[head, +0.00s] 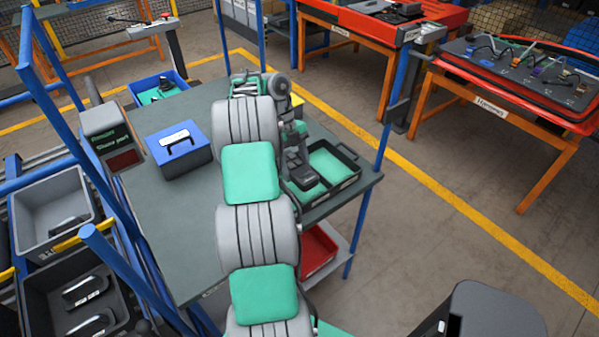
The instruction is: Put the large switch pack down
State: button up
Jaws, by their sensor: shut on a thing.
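My arm reaches across the grey-green table, and my gripper (296,134) is at its far right side, partly hidden by my arm. It is shut on the large switch pack (299,172), a dark grey block with raised parts on its face. The pack is at the left part of a black tray (344,184) with green-lined compartments. I cannot tell whether the pack touches the tray floor or hangs just above it.
A blue case (196,158) with a black handle stands on the table's left (150,196). A grey box with a screen (108,138) is at the left edge. Blue posts (395,95) flank the table. A red bin (318,250) sits on the shelf below.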

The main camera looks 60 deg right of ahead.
aim_at(301, 169)
jog(key=d+f+p, duration=0.1)
jog(key=d+f, duration=0.2)
jog(key=shift+f, duration=0.3)
jog(key=shift+f+b, duration=0.8)
jog(key=shift+f, duration=0.95)
jog(key=o, duration=1.5)
